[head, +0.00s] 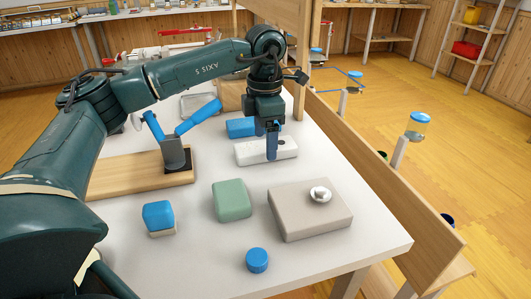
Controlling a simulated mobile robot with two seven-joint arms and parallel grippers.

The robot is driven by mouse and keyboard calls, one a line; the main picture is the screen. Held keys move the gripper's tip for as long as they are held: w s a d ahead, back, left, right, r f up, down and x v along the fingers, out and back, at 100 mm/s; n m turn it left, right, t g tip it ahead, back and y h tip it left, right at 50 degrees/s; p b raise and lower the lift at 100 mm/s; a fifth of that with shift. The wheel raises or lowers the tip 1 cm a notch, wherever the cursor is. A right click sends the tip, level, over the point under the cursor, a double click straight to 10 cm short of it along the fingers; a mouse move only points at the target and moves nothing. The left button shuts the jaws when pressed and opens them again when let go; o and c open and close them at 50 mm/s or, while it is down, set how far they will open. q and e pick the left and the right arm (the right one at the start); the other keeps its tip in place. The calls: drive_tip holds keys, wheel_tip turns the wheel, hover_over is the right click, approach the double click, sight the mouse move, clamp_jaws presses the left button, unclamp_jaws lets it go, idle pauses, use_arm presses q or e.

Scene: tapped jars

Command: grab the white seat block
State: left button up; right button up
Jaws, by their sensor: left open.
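The white seat block (250,152) is a low, long white block lying on the pale table, with small dark marks on its top. My left gripper (272,157) points straight down over its right half. The gripper is open, and its blue finger hides part of the block. I cannot tell whether the fingers are around the block or only in front of it, or whether they touch it. My right gripper is not in view.
A blue block (240,127) lies just behind. In front are a green block (231,200), a beige block (290,215) with a metal knob, a blue-topped block (158,214) and a blue cylinder (257,260). A wooden board (120,182) bears a blue-armed stand (175,152).

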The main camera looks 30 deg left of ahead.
use_arm(q)
drive_tip(key=shift+f, duration=0.85)
drive_tip(key=shift+c, duration=0.3)
drive_tip(key=c, duration=1.1)
